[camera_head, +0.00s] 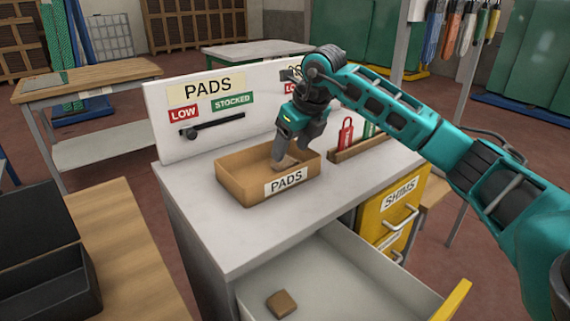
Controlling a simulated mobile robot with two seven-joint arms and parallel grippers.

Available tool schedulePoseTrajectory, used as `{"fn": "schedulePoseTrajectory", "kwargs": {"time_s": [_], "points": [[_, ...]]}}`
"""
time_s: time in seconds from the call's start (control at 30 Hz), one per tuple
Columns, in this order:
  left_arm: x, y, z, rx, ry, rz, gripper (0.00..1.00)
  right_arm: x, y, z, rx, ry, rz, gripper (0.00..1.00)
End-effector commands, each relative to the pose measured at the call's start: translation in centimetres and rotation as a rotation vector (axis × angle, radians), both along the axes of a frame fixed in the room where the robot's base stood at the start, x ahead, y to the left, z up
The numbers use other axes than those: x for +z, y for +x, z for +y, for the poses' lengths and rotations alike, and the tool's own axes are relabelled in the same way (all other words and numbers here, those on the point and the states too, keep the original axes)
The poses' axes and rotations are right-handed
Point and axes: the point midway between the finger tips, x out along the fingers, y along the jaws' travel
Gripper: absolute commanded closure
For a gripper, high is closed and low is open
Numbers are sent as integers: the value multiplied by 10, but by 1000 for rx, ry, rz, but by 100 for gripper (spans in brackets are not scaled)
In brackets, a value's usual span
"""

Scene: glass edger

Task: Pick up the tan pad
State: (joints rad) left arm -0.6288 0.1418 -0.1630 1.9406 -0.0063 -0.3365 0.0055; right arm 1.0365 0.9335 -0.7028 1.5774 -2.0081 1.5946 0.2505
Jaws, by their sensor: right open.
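A tan pad (287,162) lies inside the brown open-topped box labelled PADS (238,186) on the white counter. It is partly hidden by my right gripper and the box wall. My right gripper (294,154) reaches down into the box from above, open, with its fingers close to the pad; I cannot tell whether they touch it. A brown pad (282,303) lies apart, in the open drawer below the counter. My left gripper is not in view.
Behind the box stands a white panel (160,132) with a PADS label, LOW and STOCKED tags and a black slider. A wooden rack (362,148) with red and green tags is right of the box. The open drawer (340,275) juts out in front. The counter's front left is clear.

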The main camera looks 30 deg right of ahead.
Motion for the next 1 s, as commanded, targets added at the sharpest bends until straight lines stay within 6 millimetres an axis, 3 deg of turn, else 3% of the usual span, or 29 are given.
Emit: {"fn": "schedulePoseTrajectory", "kwargs": {"time_s": [0.23,0.53,1.0], "points": [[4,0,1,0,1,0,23,-33,14,3,1,1,5,34],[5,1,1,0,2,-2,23,-38,17,2,1,-1,1,34],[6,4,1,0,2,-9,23,-37,16,2,1,-1,1,76]]}}
